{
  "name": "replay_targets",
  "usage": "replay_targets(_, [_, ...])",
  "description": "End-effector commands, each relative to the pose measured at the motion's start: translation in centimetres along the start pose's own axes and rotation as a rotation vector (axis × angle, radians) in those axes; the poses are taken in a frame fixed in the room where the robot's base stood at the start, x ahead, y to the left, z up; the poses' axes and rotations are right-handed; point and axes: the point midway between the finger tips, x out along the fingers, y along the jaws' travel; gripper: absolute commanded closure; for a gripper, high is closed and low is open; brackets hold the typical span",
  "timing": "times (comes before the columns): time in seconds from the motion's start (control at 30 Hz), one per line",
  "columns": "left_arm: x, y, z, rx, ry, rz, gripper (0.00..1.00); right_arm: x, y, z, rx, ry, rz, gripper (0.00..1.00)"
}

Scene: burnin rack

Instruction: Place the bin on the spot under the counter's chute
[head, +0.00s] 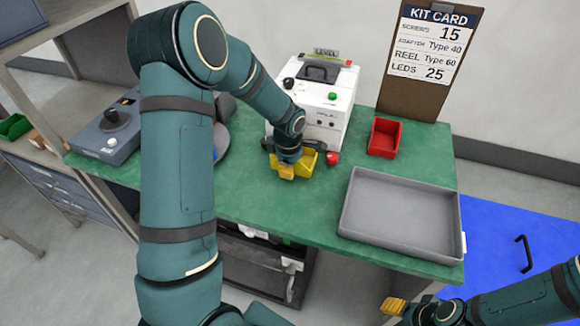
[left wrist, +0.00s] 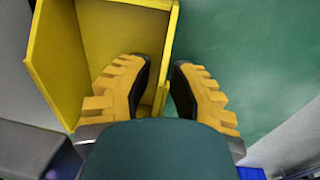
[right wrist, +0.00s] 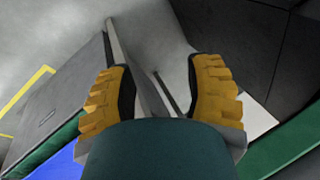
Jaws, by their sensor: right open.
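The yellow bin (head: 307,162) stands on the green table in front of the white counter (head: 335,105), partly hidden behind my left gripper (head: 287,172). In the left wrist view, the open-topped bin (left wrist: 115,35) fills the upper left. My left gripper (left wrist: 162,62) has its fingers on either side of the bin's right wall, fairly close together. I cannot tell whether both press on it. The counter's chute and the spot under it cannot be made out behind my arm and the bin. My right gripper (right wrist: 160,70) is open and empty; it also shows low in the head view (head: 393,306).
A red bin (head: 384,137) and a grey tray (head: 362,242) are on the table's right half. A red knob (head: 332,158) is beside the yellow bin. A kit card board (head: 425,85) stands at the back. A grey device (head: 108,130) sits at the left end.

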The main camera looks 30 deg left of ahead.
Motion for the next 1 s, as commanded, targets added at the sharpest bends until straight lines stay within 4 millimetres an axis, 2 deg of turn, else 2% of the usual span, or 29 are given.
replay_targets(0.37, [-0.5, 0.1, 0.0, 0.000, 0.000, 0.000, 0.82, -0.5, -0.2, -0.1, 0.000, 0.001, 0.000, 0.48])
replay_targets(0.8, [-7.2, 0.1, 0.0, 0.000, 0.000, 0.001, 0.82, -3.7, -1.4, -1.5, 0.010, 0.031, 0.003, 0.48])
replay_targets(1.0, [-8.0, 0.0, 0.0, 0.001, 0.000, 0.000, 0.82, -3.9, -1.5, -1.7, 0.011, 0.037, 0.004, 0.48])
